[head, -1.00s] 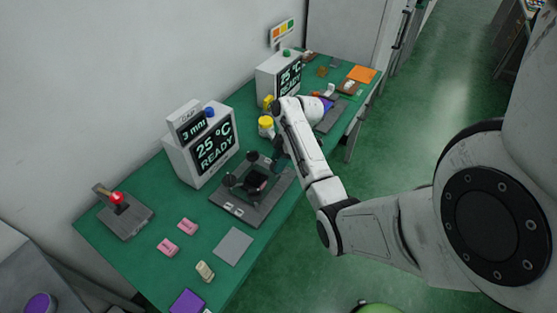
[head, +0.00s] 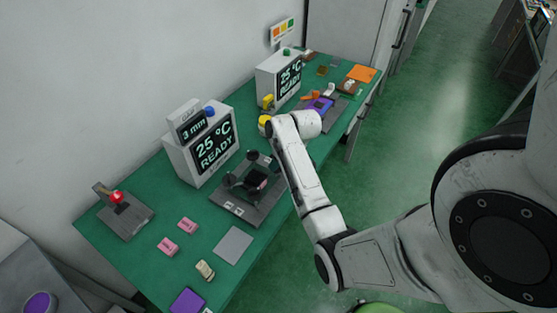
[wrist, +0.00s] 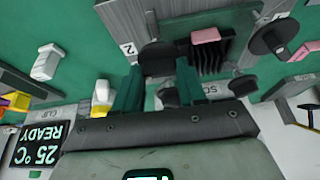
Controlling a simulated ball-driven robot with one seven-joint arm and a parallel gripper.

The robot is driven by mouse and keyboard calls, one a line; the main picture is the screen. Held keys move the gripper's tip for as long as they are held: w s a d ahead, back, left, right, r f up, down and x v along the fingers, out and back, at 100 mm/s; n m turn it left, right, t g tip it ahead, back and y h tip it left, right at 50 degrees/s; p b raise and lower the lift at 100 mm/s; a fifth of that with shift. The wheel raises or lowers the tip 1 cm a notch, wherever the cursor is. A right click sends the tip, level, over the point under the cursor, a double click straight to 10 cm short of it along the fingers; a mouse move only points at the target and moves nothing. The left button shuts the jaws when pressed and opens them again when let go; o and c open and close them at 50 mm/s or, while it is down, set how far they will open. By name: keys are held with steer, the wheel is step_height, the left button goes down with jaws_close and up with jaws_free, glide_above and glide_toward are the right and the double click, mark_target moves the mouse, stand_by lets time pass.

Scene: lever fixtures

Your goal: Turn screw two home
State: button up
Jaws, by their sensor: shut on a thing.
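The lever fixture is a grey plate (head: 232,208) with a dark clamp and black knobs, lying on the green bench in front of the larger display box. In the wrist view, a dark round knob (wrist: 156,58) sits beside a white label marked 2 (wrist: 127,48); I take it to be screw two. My gripper (wrist: 157,78) has its two green fingers on either side of this knob, shut on it. The fingers partly hide the knob, so its turn angle and depth cannot be told. In the head view my arm hides the gripper.
Other black knobs (wrist: 270,38) and a pink block (wrist: 206,35) are close by in the wrist view. The display box (head: 198,150) reads 25 °C READY. A red-knobbed lever (head: 117,198), pink blocks (head: 187,225) and a grey square (head: 233,245) lie left and in front.

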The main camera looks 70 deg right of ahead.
steer(key=m+h, duration=0.1)
steer(key=m, duration=0.2)
steer(key=m+g+h, duration=0.1)
steer(key=m, duration=0.3)
steer(key=shift+w+a+g, duration=0.2)
steer(key=shift+g, duration=0.1)
steer(key=m+g, duration=0.1)
steer(key=m, duration=0.2)
steer(key=m+g+h, duration=0.1)
steer(key=m, duration=0.2)
steer(key=shift+w+m, duration=0.15)
steer(key=shift+m, duration=0.15)
steer(key=m+g+b, duration=0.1)
steer(key=m, duration=0.2)
steer(key=shift+w+m+g, duration=0.15)
steer(key=shift+m+g, duration=0.25)
steer(key=m+g+b, duration=0.1)
steer(key=m+b, duration=0.1)
steer(key=m, duration=0.1)
steer(key=shift+f+m, duration=0.1)
steer(key=shift+m, duration=0.2)
steer(key=m+g+y+b, duration=0.1)
steer(key=m+b, duration=0.2)
steer(key=m, duration=0.2)
steer(key=shift+w+d+g+y+b, duration=0.1)
steer(key=shift+g+y+b, duration=0.25)
steer(key=shift+g+y, duration=0.05)
steer(key=shift+m, duration=0.3)
steer(key=o, duration=1.1)
steer(key=shift+c, duration=0.2)
